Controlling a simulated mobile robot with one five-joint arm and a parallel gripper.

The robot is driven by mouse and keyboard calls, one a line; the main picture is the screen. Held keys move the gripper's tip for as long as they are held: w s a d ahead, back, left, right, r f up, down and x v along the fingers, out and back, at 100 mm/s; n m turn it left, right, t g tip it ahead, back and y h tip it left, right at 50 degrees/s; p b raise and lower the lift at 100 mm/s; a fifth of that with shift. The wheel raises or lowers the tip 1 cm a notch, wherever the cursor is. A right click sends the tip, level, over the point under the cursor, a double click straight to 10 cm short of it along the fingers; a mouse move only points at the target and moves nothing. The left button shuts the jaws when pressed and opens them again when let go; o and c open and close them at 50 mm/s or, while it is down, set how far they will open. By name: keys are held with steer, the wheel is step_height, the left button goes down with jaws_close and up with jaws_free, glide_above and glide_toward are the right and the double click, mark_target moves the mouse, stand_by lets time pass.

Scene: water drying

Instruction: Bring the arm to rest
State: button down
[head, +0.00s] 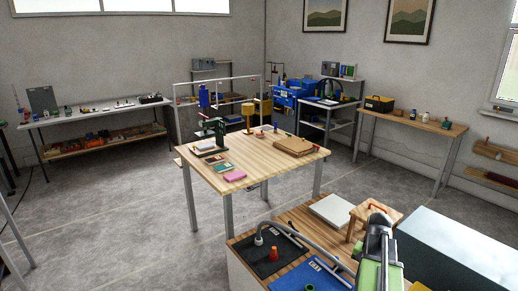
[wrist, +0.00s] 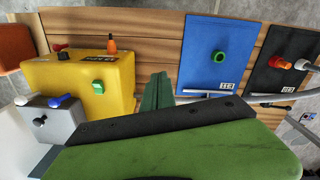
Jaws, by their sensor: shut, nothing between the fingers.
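My arm (head: 377,250), grey and green, rises at the lower right of the head view, above the near wooden bench. My gripper (wrist: 157,92) shows in the wrist view as green and black parts across the lower middle, with a narrow green piece pointing up the picture. It is shut and empty, over the bench top. I cannot make out its fingertips in the head view. Below it in the wrist view lie a yellow box (wrist: 112,72), a blue mat (wrist: 205,72) with a green ring (wrist: 218,56), and a black mat (wrist: 268,84) with an orange-red piece (wrist: 278,62).
A pale blue-grey box (head: 460,250) stands close right of my arm. A curved grey tube (head: 325,237) arches over the bench. A wooden table (head: 265,168) with tools stands beyond, with open floor (head: 110,215) to its left.

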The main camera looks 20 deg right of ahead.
steer(key=w+a+r+n+p, duration=0.1)
steer(key=w+a+n, duration=0.1)
steer(key=w+a, duration=0.35)
steer(key=w+a+r+n+p, duration=0.1)
steer(key=w+a+r, duration=0.1)
steer(key=a, duration=0.7)
steer(key=w+a+r+n+p, duration=0.1)
steer(key=a+n, duration=0.7)
steer(key=a, duration=1.7)
steer(key=shift+w+a+r+p, duration=0.15)
steer(key=shift+r+p, duration=0.5)
